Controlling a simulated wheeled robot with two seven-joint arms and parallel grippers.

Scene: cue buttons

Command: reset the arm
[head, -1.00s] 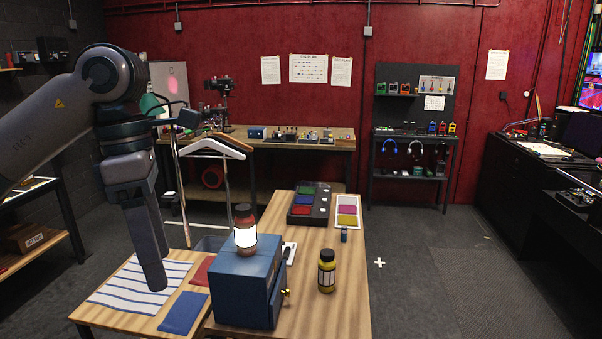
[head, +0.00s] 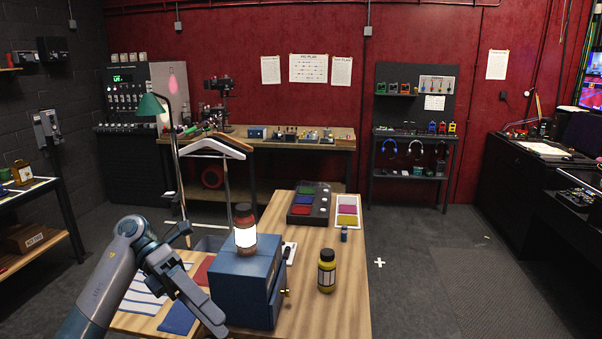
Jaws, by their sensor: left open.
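My left arm comes in from the bottom left, low beside the wooden table (head: 345,300). Its left gripper (head: 221,331) points down and to the right, near the front left of the blue box (head: 240,290). The gripper is open, and I see nothing between its fingers. The right gripper is out of view. A tray with red, blue and green buttons (head: 306,203) lies at the back of the table. A white tray with coloured pads (head: 347,211) lies to its right.
A red-capped jar (head: 245,230) stands on the blue box. A yellow jar (head: 326,270) stands to its right. A striped cloth (head: 143,300) and a blue cloth (head: 177,318) lie near my left arm. A garment rack (head: 215,146) stands behind. The floor right of the table is clear.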

